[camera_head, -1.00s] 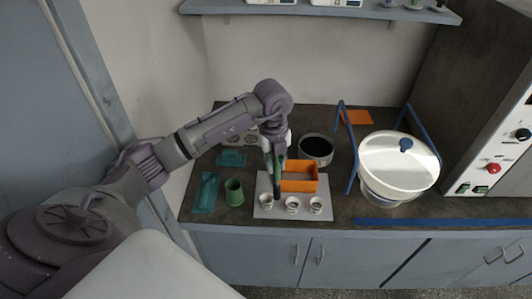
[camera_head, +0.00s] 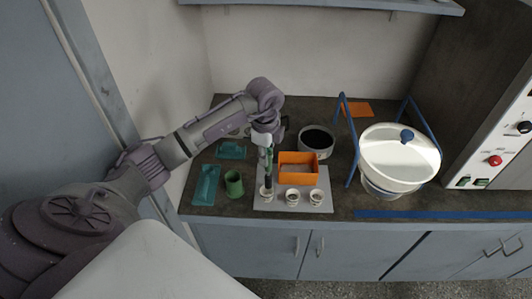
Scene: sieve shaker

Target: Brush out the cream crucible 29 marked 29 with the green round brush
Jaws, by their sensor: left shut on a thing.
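My left gripper (camera_head: 265,143) points down, shut on the green round brush (camera_head: 268,172), which hangs upright with its dark bristle end lowest. Three small cream crucibles stand in a row along the front of a light grey mat (camera_head: 272,207): a left one (camera_head: 266,195), a middle one (camera_head: 291,198) and a right one (camera_head: 316,198). Their markings are too small to read, so I cannot tell which is 29. The brush's lower end is at the mouth of the left crucible; I cannot tell how far inside it is. My right gripper is not in view.
An orange open box (camera_head: 298,177) stands just behind the crucibles. A green cup (camera_head: 234,184) and teal trays (camera_head: 206,186) are at left. A dark-topped round pan (camera_head: 316,141) and a large white bowl (camera_head: 398,158) between blue frames stand to the right.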

